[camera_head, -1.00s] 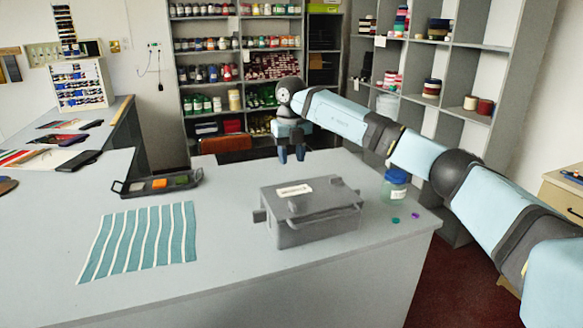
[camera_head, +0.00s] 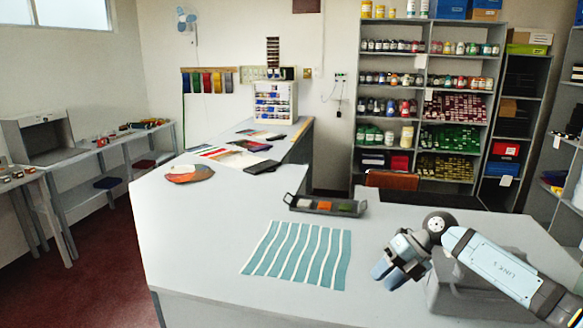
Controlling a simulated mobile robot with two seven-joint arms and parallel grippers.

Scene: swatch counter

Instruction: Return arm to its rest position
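My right arm comes in from the lower right. Its gripper (camera_head: 387,275) is over the grey counter (camera_head: 215,230), to the left of the grey lidded box and right of the striped cloth. Its two blue fingers point down and to the left, with a small gap and nothing seen between them. The grey box (camera_head: 440,298) is partly hidden behind my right arm. My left gripper is not in view.
The striped teal cloth (camera_head: 298,255) lies flat on the counter. Behind it stands a dark tray (camera_head: 297,208) with coloured pieces. A round palette (camera_head: 188,173) lies at the far left. The counter's front left is bare.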

